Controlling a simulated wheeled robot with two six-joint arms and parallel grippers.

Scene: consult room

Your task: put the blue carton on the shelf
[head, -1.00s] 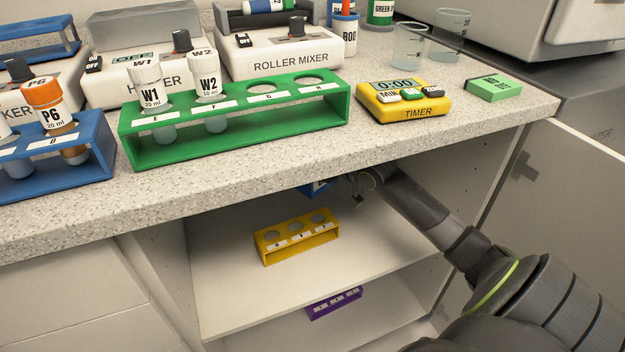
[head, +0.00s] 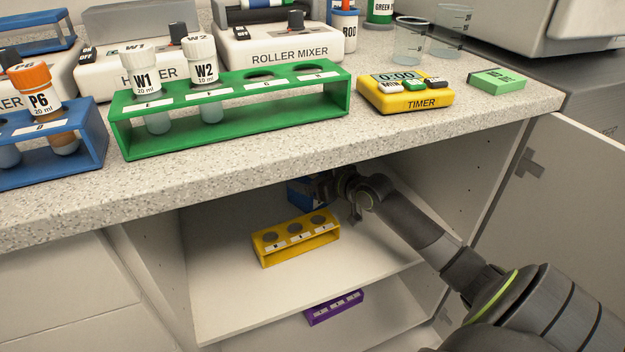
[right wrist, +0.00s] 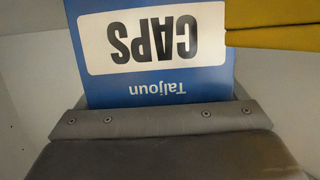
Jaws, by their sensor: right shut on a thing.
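The blue carton (head: 305,192) is inside the open cupboard under the worktop, partly hidden by my right gripper and the worktop's edge. In the right wrist view the carton (right wrist: 150,80) shows a white label reading CAPS, upside down. My right gripper (head: 328,186) is shut on it; the wrist view shows the carton against the grey jaw. The upper shelf (head: 235,290) is white, with a yellow rack (head: 295,240) in front of the carton. I cannot tell whether the carton touches the shelf. My left gripper is not in view.
A purple rack (head: 335,307) lies on the lower level. The worktop (head: 400,135) overhangs the shelf and carries a green rack (head: 230,130) with W1 and W2 and a yellow timer (head: 405,95). The cupboard door (head: 560,200) stands open at right. The shelf's front left is clear.

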